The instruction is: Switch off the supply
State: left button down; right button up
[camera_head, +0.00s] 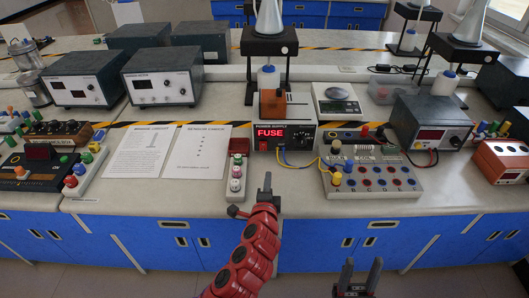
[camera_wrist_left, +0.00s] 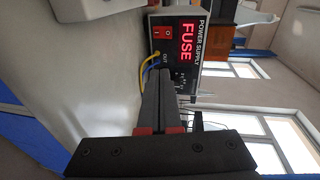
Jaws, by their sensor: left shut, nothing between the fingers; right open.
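The power supply (camera_head: 302,134) is a dark box near the bench's front, its red display reading FUSE. It also shows turned sideways in the left wrist view (camera_wrist_left: 201,17), with a red rocker switch (camera_wrist_left: 162,31) beside the display. I cannot tell the switch position. Yellow and blue leads plug in at its OUT sockets. My left gripper (camera_head: 267,182) is shut and empty, in front of and below the supply, apart from it; its fingers (camera_wrist_left: 160,78) point towards the supply's front. My right gripper (camera_head: 360,268) is open and empty, low at the bench's front.
A terminal board (camera_head: 371,178) with several coloured knobs stands right of the supply, joined by leads. A narrow board (camera_head: 237,172) with coloured terminals stands to its left. Two printed sheets (camera_head: 197,150) lie further left. A scale (camera_head: 337,100) and a grey meter box (camera_head: 431,120) are behind right.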

pick_arm(q)
jog(key=shift+s+a+r+y, duration=0.1)
jog(key=shift+a+r+y, duration=0.15)
jog(key=shift+a+y, duration=0.35)
jog(key=p, duration=0.2)
send_near(265, 145)
jog(key=w, duration=0.1)
jog(key=w+f, duration=0.1)
jog(key=w, duration=0.3)
jog(key=shift+a+f, duration=0.2)
jog(key=shift+a, duration=0.05)
jog(key=shift+w, duration=0.7)
